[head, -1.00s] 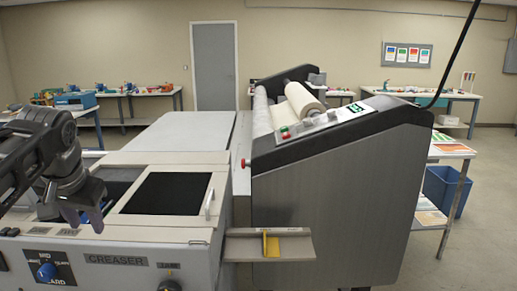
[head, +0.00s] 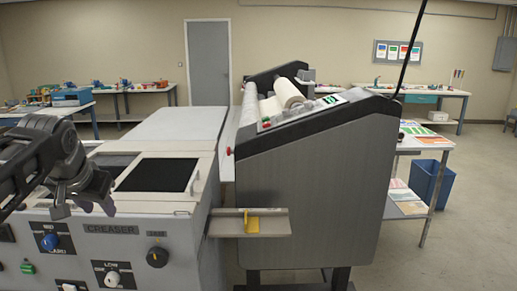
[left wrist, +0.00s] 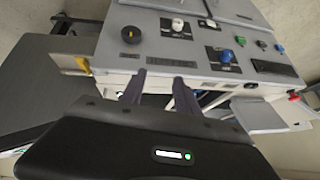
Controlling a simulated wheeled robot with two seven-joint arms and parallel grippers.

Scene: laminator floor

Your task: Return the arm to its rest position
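My left arm comes in from the left in the head view, bent at the wrist. My left gripper (head: 84,208) hangs by the front top edge of the creaser (head: 135,228). Its two fingers are apart with nothing between them. In the left wrist view, the fingers (left wrist: 158,88) point toward the creaser's front, which carries several knobs, and a gap shows between them. I cannot tell the exact distance between fingers and panel. My right arm and gripper are not in view.
The laminator (head: 310,185) stands right of the creaser. A small ledge with a yellow stop (head: 251,222) juts out between them. A side table with printed sheets (head: 425,140) and a blue bin (head: 431,184) stand at the right. The floor at the right front is bare.

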